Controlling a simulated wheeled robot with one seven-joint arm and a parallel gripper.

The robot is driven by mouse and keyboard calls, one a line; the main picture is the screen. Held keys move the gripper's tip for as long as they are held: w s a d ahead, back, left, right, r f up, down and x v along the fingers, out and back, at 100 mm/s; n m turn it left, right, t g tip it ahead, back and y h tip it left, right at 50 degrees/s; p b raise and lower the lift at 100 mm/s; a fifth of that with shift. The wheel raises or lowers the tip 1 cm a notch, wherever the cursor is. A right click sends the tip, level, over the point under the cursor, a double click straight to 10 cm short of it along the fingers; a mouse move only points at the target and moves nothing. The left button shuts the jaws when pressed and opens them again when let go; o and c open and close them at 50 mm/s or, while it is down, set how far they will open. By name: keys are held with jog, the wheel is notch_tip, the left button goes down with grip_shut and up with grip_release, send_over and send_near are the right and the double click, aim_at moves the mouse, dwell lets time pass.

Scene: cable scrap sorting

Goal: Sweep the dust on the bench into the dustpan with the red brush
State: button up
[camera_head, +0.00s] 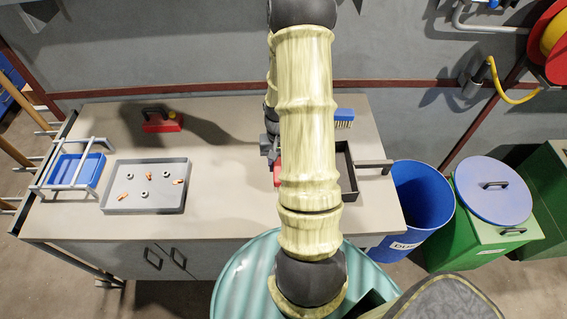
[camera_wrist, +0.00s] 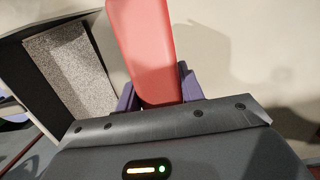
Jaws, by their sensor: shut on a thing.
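The red brush (camera_wrist: 143,45) is between the purple fingers of my gripper (camera_wrist: 157,92), which is shut on it; its bristles are out of view. In the head view a small red part (camera_head: 277,176) shows beside my arm, which hides most of it. The black dustpan (camera_head: 349,188) lies on the right end of the bench, partly behind my arm, its handle (camera_head: 374,163) pointing right. In the wrist view the dustpan (camera_wrist: 24,60) is left of the brush, apart from it, with a grey speckled area inside. I cannot make out loose dust on the bench.
A grey tray (camera_head: 122,205) with nuts and copper bits, a blue bin in a rack (camera_head: 82,170) and a black-handled red block (camera_head: 162,123) are on the left. A blue brush (camera_head: 344,117) is behind. A blue barrel (camera_head: 425,195) stands off the bench's right end.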

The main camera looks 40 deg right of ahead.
jog(key=r, duration=0.1)
jog(key=w+a+r+p, duration=0.1)
jog(key=a+r+p, duration=0.1)
jog(key=shift+w+r, duration=0.15)
jog(key=shift+w, duration=0.1)
dwell(1.2)
